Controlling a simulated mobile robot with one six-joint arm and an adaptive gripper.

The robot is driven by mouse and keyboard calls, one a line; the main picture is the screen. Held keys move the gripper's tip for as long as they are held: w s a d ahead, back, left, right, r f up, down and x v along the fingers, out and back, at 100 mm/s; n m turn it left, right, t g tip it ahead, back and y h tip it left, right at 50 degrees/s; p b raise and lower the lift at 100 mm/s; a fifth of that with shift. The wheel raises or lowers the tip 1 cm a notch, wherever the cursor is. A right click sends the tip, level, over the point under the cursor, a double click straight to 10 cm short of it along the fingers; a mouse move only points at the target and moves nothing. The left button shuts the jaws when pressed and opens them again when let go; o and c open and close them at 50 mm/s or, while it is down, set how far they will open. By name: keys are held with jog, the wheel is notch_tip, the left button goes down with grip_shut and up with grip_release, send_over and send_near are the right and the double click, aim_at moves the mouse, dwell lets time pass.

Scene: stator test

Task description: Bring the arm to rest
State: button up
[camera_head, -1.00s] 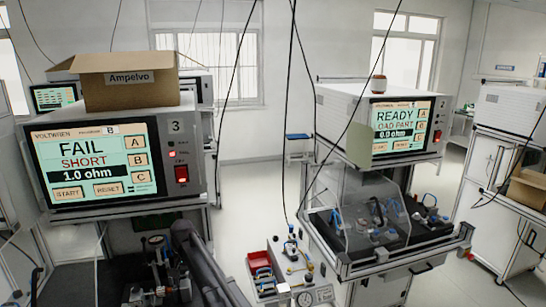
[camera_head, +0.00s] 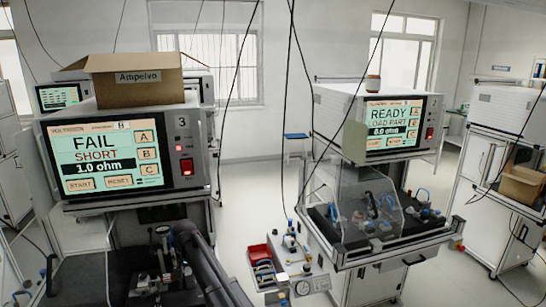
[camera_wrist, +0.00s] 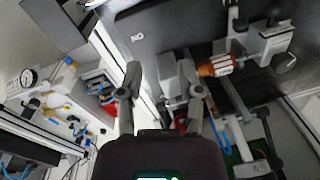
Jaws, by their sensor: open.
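My gripper (camera_wrist: 160,95) is open in the wrist view, with its two fingers apart and nothing seen between them. Past the right finger, an orange-and-silver stator-like part (camera_wrist: 215,66) sits at a metal fixture (camera_wrist: 268,45), apart from the fingers. In the head view a dark arm link (camera_head: 212,265), which looks like mine, reaches over the left bench. My gripper cannot be made out clearly there. The left tester (camera_head: 110,155) reads FAIL, SHORT, 1.0 ohm.
A right tester (camera_head: 395,122) reads READY, LOAD PART, with a small round part (camera_head: 373,83) on top. An open cardboard box (camera_head: 135,85) sits on the left tester. A red bin (camera_head: 258,256) stands between the stations. Cables hang ahead. Floor shows between the benches.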

jog(key=d, duration=0.4)
jog(key=s+d, duration=0.1)
jog(key=d, duration=0.7)
jog(key=shift+s+f, duration=0.15)
jog(key=shift+s, duration=0.1)
jog(key=s+d, duration=0.6)
jog(key=d, duration=0.5)
jog(key=s+d, duration=0.7)
jog(key=d, duration=0.5)
jog(key=s+d+h, duration=0.1)
jog(key=s+d, duration=0.6)
jog(key=d, duration=0.5)
jog(key=shift+w, duration=0.1)
